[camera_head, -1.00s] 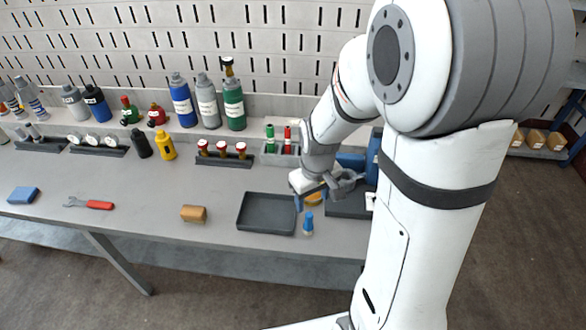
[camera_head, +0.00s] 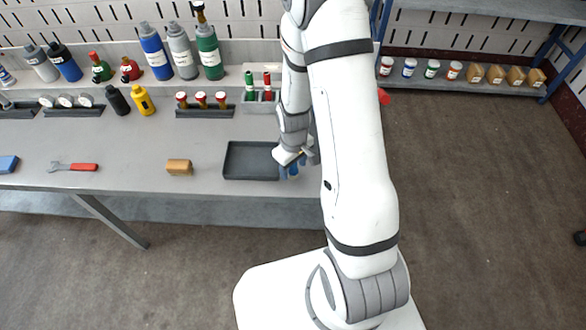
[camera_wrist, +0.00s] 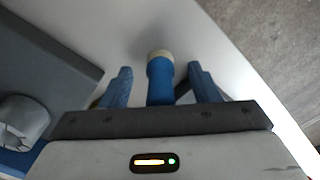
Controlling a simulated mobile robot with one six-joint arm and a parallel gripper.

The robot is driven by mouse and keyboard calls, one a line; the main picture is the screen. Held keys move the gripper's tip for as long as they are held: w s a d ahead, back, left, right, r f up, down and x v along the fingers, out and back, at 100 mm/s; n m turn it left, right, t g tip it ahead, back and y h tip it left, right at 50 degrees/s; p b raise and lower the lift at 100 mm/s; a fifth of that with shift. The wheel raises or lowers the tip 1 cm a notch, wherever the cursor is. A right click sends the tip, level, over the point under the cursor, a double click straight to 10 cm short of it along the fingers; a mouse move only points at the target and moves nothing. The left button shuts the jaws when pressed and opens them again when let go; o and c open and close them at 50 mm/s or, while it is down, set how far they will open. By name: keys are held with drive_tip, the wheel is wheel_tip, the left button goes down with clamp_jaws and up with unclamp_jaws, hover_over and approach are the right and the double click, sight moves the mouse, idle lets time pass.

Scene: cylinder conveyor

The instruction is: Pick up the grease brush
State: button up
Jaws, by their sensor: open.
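The grease brush (camera_wrist: 160,80) shows in the wrist view as a blue cylinder with a cream-coloured end. It is between the two blue fingers of my gripper (camera_wrist: 157,76), with a visible gap on each side. The fingers are open and do not appear to touch it. In the head view my gripper (camera_head: 290,170) is low over the front of the workbench, just right of the dark tray. There I cannot tell the brush apart from the blue fingers. The brush's lower part is hidden by the gripper body in the wrist view.
The dark empty tray (camera_head: 250,175) is close on the left of my gripper. A tan block (camera_head: 179,167) and a red-handled wrench (camera_head: 75,167) lie farther left. Bottles stand along the back. The bench's front edge is near the gripper.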

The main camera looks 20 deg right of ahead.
drive_tip(key=shift+f, duration=0.9)
drive_tip(key=c, duration=1.1)
drive_tip(key=shift+r, duration=0.15)
wheel_tip(320, 180, up, 10)
drive_tip(key=shift+f, duration=0.1)
